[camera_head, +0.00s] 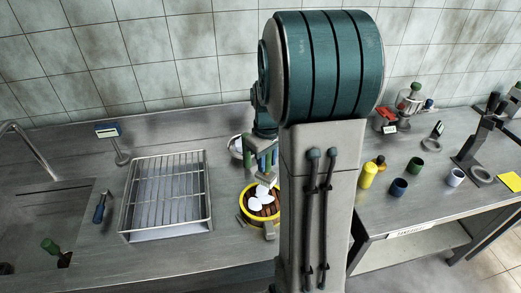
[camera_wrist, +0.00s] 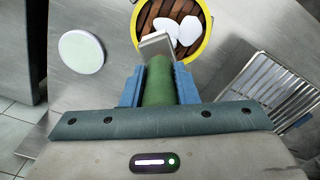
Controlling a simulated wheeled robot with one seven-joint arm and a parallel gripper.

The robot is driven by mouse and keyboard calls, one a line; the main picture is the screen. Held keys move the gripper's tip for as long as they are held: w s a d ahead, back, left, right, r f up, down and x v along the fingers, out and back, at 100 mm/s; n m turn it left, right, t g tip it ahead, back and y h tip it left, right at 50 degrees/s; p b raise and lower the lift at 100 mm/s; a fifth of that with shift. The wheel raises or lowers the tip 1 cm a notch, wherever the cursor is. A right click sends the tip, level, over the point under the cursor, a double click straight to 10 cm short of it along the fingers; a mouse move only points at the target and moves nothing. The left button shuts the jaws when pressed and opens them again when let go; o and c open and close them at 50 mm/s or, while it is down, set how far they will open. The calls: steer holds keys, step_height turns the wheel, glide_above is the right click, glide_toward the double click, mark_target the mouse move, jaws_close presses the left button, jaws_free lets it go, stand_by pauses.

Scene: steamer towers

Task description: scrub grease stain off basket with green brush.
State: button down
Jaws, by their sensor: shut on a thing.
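A round basket with a yellow rim (camera_head: 247,217) and brown slats stands on the steel counter, partly hidden behind my arm. It also shows at the top of the wrist view (camera_wrist: 208,38). Several white rounded pieces (camera_wrist: 188,30) lie on its slats; I see no clear grease stain. My gripper (camera_wrist: 160,84) is shut on a green handle (camera_wrist: 159,82), likely the green brush, with a pale grey head (camera_wrist: 155,45) pointing at the basket. The head overlaps the basket's near rim in view; I cannot tell if they touch. In the head view my gripper (camera_head: 262,158) is above the basket.
A wire rack tray (camera_head: 166,192) is left of the basket. A bowl (camera_head: 236,146) is behind the basket. Cups (camera_head: 398,187) and a yellow bottle (camera_head: 369,175) stand right.

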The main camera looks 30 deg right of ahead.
mark_target(268, 176)
steer(key=shift+s+d, duration=0.15)
steer(key=shift+s, duration=0.05)
steer(key=shift+f+b, duration=0.3)
steer(key=shift+b, duration=0.05)
steer(key=shift+f+b, duration=1.8)
steer(key=shift+f, duration=0.35)
steer(key=shift+f+b, duration=0.4)
steer(key=shift+f, duration=0.15)
steer(key=shift+s+a+r, duration=0.1)
steer(key=shift+s+a, duration=0.25)
steer(key=shift+a, duration=0.3)
steer(key=shift+s+a, duration=0.4)
steer(key=shift+a, duration=0.3)
steer(key=shift+s+a+r, duration=0.1)
steer(key=shift+s+a, duration=0.25)
steer(key=shift+a, duration=0.3)
steer(key=shift+w+d+f, duration=0.1)
steer(key=shift+w+d, duration=0.25)
steer(key=shift+d, duration=0.3)
steer(key=shift+w+d+f, duration=0.1)
steer(key=shift+w+d, duration=0.25)
steer(key=shift+d, duration=0.35)
steer(key=shift+w+d, duration=0.35)
steer(key=shift+d, duration=0.3)
